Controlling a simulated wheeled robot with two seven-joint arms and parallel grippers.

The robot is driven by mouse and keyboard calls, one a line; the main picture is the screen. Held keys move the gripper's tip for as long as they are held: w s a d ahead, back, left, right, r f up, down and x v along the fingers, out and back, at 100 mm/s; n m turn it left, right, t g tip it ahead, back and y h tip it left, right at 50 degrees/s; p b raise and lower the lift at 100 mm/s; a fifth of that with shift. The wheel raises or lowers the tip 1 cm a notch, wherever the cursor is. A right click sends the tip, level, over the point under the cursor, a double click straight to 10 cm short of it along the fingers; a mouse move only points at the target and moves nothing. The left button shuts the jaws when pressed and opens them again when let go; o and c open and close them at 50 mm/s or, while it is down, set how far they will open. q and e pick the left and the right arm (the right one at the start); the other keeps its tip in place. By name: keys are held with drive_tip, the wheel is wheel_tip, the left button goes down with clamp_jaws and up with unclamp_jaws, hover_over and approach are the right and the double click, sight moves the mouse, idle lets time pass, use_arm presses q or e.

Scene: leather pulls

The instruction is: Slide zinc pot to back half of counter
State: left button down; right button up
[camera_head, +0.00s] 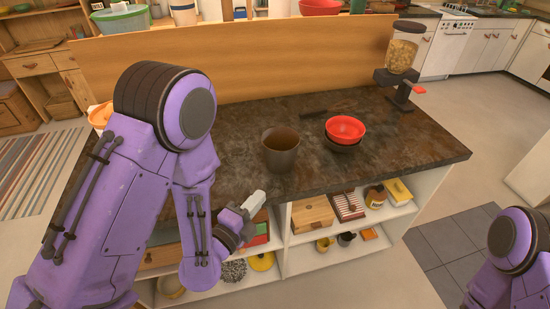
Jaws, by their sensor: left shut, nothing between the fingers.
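The zinc pot, a dark brownish-grey open vessel (280,155), stands upright on the dark stone counter (410,150), nearer its front edge than its back. My left gripper (258,198) is at the counter's front edge, in front of the pot and a little left of it. Its pale fingers are shut and empty, with a gap between them and the pot. My right arm shows only in part at the lower right; its gripper is out of view.
A red bowl (345,128) sits in a dark bowl (342,146) right of the pot. A dark flat object (314,114) lies behind. A cereal dispenser (402,60) stands at the back right. A wooden panel (240,62) rises along the back. Counter behind the pot looks clear.

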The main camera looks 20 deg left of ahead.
use_arm(q)
approach(283, 155)
drive_tip(key=shift+m, duration=0.4)
drive_tip(key=w+d, duration=0.3)
drive_tip(key=shift+w+a+p, duration=0.25)
drive_tip(key=shift+w+a, duration=0.05)
drive_tip(key=shift+w, duration=0.25)
drive_tip(key=shift+w+a+p, duration=0.2)
drive_tip(key=shift+w+a, duration=0.1)
drive_tip(key=shift+w, duration=0.3)
drive_tip(key=shift+w+a+f, duration=0.2)
drive_tip(key=shift+w+a, duration=0.2)
drive_tip(key=shift+w, duration=0.05)
